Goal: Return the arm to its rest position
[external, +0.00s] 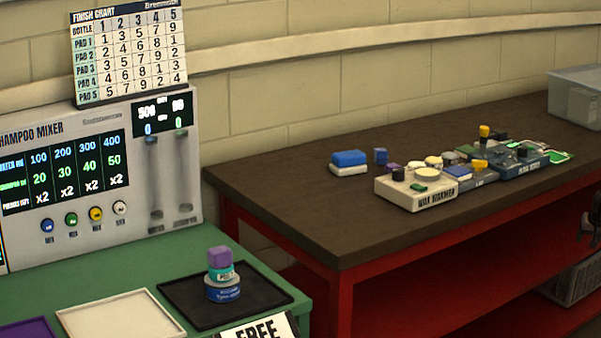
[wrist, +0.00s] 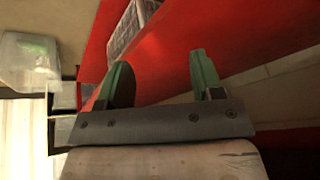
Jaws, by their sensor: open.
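My gripper (wrist: 160,80) shows in the wrist view with its two green fingers well apart and nothing between them. A red surface lies beyond the fingers, and the view is tilted. In the external view my gripper cannot be made out. A dark shape is cut off at the right edge there, in front of the red bench, and I cannot tell what it is.
A dark-topped red bench (external: 290,190) carries a wax warmer (external: 415,193), a blue-and-white block (external: 349,163), several small items and a clear bin (external: 575,95). A green counter (external: 235,262) holds a black tray (external: 180,291) with stacked tins, beside a shampoo mixer (external: 100,180).

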